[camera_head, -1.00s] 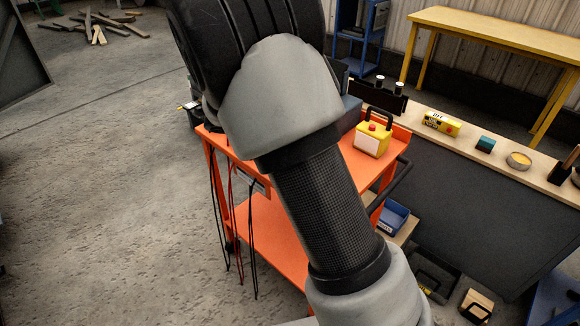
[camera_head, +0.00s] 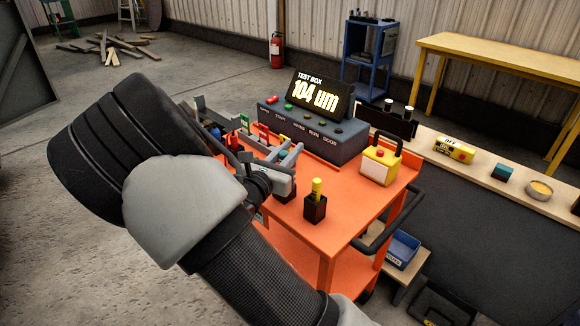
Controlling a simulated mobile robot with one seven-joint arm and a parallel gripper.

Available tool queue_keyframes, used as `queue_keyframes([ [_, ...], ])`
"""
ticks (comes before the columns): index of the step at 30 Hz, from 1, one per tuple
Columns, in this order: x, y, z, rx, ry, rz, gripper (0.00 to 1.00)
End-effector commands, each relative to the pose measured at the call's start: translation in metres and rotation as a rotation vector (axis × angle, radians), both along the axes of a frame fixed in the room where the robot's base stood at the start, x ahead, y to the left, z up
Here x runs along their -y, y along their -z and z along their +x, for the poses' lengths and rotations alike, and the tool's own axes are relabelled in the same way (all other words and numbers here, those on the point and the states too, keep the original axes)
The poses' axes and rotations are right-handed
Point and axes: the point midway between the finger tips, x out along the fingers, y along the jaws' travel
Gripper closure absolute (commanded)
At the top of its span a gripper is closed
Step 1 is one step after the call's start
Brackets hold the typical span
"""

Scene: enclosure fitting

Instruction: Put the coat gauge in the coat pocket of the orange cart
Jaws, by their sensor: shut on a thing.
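The orange cart (camera_head: 345,212) stands in the middle, its top partly hidden by my arm. My gripper (camera_head: 284,168) is over the cart's left part, in front of the test box. It is shut on a small pale grey thing (camera_head: 282,184), mostly covered by the fingers. I cannot tell for certain that this is the coat gauge. The test box (camera_head: 311,146) at the cart's back has a lit display (camera_head: 318,96) reading "104 um". A black holder (camera_head: 315,209) with a yellow stick upright in it stands right of my gripper. I cannot make out which pocket is the coat pocket.
A yellow box (camera_head: 380,165) with a red button and black handle stands at the cart's right. Small red and green items (camera_head: 245,124) crowd its left end. A bench (camera_head: 425,137) on the right holds a yellow device marked "OFF" (camera_head: 456,149).

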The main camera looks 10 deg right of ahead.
Motion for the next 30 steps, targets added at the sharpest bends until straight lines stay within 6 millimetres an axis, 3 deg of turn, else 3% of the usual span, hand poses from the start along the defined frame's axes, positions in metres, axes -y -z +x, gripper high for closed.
queue_keyframes([
  [7,0.000,0.034,0.000,0.000,0.001,-0.002,1.00],
  [17,0.000,0.037,0.000,0.001,0.001,0.001,1.00],
  [18,0.000,0.038,0.000,0.000,0.001,0.001,0.80],
  [21,0.000,0.037,0.000,0.000,0.001,0.001,0.63],
  [30,0.000,0.036,0.000,0.000,0.001,0.001,0.62],
])
